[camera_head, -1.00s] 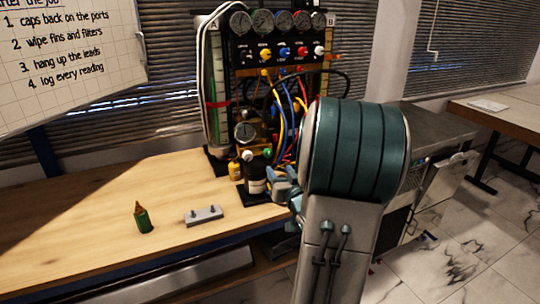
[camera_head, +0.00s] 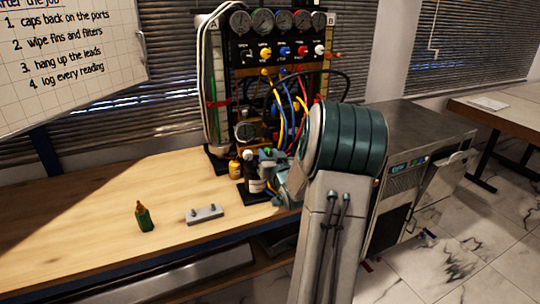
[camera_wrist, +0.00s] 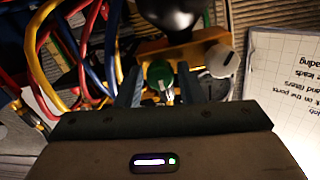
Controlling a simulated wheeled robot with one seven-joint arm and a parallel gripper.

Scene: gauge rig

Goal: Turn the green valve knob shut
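The green valve knob (camera_wrist: 160,74) shows in the wrist view, on a brass-coloured fitting at the foot of the gauge rig. My gripper (camera_wrist: 160,88) is open, with one blue-grey finger on each side of the knob and a small gap showing on both sides. I cannot tell how deep the knob sits between the fingertips. In the head view the green knob (camera_head: 267,152) is a small spot, partly hidden by my gripper (camera_head: 272,160). The gauge rig (camera_head: 284,50) stands at the back of the bench.
A white knob (camera_wrist: 222,60) sits right of the green one in the wrist view. Coloured hoses (camera_wrist: 85,50) hang close on the left. A dark bottle (camera_head: 254,172) stands beside my gripper.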

